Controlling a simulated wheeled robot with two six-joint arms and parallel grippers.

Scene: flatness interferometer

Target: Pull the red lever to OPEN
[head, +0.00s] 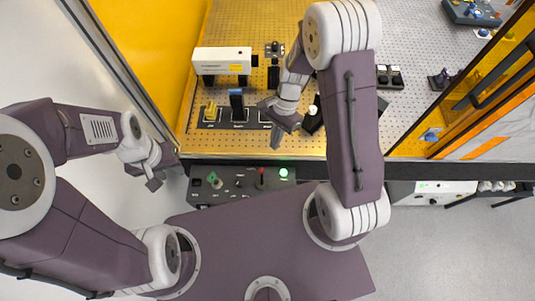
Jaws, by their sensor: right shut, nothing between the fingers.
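A small red lever (262,172) stands on the dark control panel (225,187) at the front edge of the table. The lettering by it is too small to read. My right gripper (277,143) is shut and empty, pointing down over the front part of the table, beyond the lever and slightly right of it. It does not touch the lever. My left gripper (154,184) hangs left of the panel, apart from it; its jaw opening cannot be made out.
A lit green lamp (283,172) sits right of the lever. Behind, on the perforated table (310,146), stand a white laser box (222,60) and a dark rail with small optics (237,105). An orange-framed panel (465,90) stands at the right.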

